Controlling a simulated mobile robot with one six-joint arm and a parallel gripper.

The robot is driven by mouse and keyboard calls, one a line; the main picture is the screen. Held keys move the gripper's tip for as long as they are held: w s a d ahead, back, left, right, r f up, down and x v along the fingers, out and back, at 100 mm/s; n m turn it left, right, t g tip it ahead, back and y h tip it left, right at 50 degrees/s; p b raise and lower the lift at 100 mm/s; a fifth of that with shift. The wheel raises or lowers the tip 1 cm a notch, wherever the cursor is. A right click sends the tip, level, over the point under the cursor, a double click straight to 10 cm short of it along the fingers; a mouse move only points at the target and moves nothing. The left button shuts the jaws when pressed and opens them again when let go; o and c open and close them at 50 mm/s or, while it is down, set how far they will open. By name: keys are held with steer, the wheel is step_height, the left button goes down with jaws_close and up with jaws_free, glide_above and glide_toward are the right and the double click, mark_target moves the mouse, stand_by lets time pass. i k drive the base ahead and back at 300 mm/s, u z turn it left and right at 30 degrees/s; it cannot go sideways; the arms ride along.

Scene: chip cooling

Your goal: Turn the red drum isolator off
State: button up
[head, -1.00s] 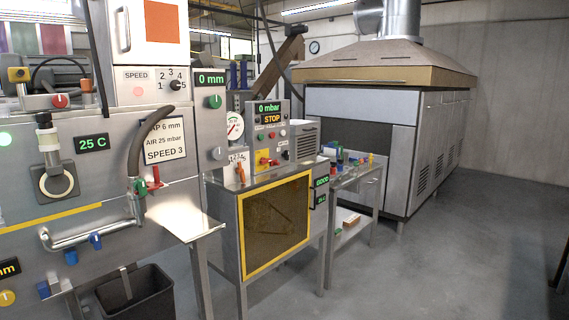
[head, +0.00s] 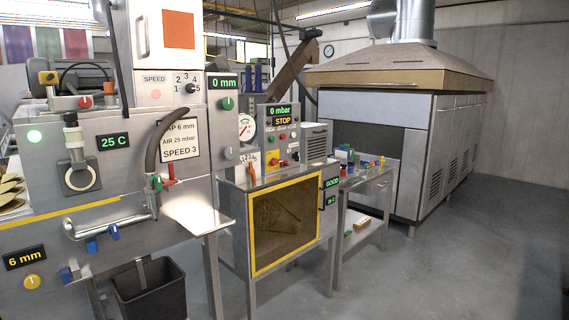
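Two red switches could be the drum isolator, and I cannot read a label on either. One is a red rotary knob (head: 85,102) on a grey box at the upper left, beside a yellow button. The other is a red handle on a yellow plate (head: 272,158), low on the control panel (head: 281,130) in the middle, under the lit "0 mbar" and "STOP" displays. The on or off position of each is too small to tell. My gripper is not in view.
A steel side shelf (head: 196,215) juts out in front of the machine. A black bin (head: 149,290) stands below it. A yellow-framed cabinet (head: 286,225) and a small steel table (head: 366,182) stand right of it. The floor at right is clear.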

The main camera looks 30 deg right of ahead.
mark_target(274, 161)
steer(key=u, duration=0.1)
steer(key=i, duration=0.9)
